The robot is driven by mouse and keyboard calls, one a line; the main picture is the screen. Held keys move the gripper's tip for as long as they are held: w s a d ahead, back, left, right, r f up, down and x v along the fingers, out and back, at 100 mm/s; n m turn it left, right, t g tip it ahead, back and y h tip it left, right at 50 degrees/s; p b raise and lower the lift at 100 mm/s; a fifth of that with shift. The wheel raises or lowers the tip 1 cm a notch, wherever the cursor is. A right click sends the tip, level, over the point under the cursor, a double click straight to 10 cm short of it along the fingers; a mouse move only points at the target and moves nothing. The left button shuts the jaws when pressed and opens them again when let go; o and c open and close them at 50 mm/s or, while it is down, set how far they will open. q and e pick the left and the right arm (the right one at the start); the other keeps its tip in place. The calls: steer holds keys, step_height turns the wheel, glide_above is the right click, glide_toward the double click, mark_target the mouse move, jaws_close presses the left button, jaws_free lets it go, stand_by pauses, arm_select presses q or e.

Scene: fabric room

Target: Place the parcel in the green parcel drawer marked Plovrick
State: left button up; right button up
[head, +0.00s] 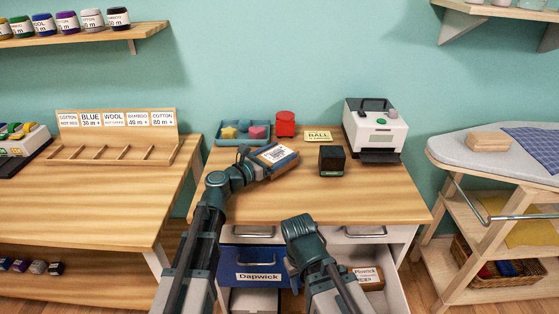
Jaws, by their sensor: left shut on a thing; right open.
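My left gripper (252,163) is shut on a parcel (282,161), a brown box with a white label and some blue, over the desk top. Whether it touches the desk is unclear. My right gripper (299,228) is open and empty at the desk's front edge, above the drawers. A blue drawer (258,277) marked Dapwick is at the desk's lower left. At lower right, a white drawer wall (397,282) shows beside a brown labelled item (367,277) whose label seems to read Plovrick. I see no green drawer; my arms hide part of the desk front.
The desk (385,205) holds a blue tray (232,141) with coloured shapes, a red container (285,123), a BALL card (317,136), a black box (331,160) and a white printer (376,135). A wooden table (110,205) is left, an ironing board (470,155) right. The desk's right front is clear.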

arm_select(q)
steer(key=shift+f, duration=0.15)
steer(key=shift+f, duration=0.15)
steer(key=o, duration=1.2)
steer(key=shift+r, duration=0.25)
steer(key=v, duration=1.2)
steer(key=shift+r, duration=0.1)
